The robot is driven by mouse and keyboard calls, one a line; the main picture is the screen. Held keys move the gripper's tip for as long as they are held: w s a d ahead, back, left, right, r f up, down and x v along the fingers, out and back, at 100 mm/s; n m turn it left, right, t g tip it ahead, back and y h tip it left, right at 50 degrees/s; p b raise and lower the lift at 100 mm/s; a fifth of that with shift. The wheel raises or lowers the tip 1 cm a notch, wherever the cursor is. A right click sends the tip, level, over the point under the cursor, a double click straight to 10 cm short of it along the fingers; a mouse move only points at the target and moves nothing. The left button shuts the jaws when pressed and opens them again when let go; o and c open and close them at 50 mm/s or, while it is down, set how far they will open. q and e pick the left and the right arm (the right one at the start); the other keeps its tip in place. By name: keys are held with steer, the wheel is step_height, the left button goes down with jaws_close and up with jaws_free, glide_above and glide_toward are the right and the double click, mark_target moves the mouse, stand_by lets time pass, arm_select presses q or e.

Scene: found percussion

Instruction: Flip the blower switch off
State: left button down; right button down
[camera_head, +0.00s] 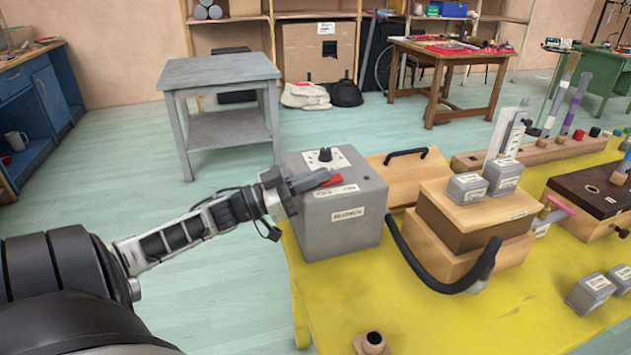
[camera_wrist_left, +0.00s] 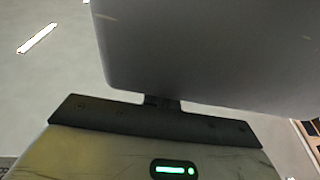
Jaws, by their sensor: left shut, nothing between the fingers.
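The blower is a grey box (camera_head: 345,225) with labels on its front, standing at the left end of the yellow table. A red switch (camera_head: 334,180) sits on its top near the front edge, beside a label. A black knob (camera_head: 325,155) on a white plate is behind it. My left gripper (camera_head: 312,181) is shut and empty, over the front left of the box top. Its tips are right beside the red switch; whether they touch it I cannot tell. The left wrist view shows mostly a plain grey surface and no switch. My right gripper is not in view.
A black hose (camera_head: 425,272) curves beside the box to a wooden bellows block (camera_head: 470,225) with grey weights (camera_head: 467,188) on top. The yellow table (camera_head: 430,320) is mostly bare in front. A small wooden piece (camera_head: 371,341) stands near its front edge.

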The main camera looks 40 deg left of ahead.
arm_select(q)
steer(key=shift+f, duration=0.45)
steer(key=shift+r+p, duration=0.55)
steer(key=shift+p, duration=0.1)
steer(key=r+p, duration=0.2)
steer(key=s+r+p, duration=0.1)
steer(key=p, duration=0.1)
steer(key=shift+a+r, duration=0.3)
steer(key=shift+r, duration=0.1)
steer(key=s+a+f+b, duration=0.2)
steer(key=s+a+f, duration=0.1)
steer(key=s+f, duration=0.2)
steer(key=shift+v, duration=1.2)
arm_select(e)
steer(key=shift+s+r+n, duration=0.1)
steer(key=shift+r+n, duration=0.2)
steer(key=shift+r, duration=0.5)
arm_select(q)
steer(key=shift+s+d+r, duration=0.15)
steer(key=shift+d, duration=0.05)
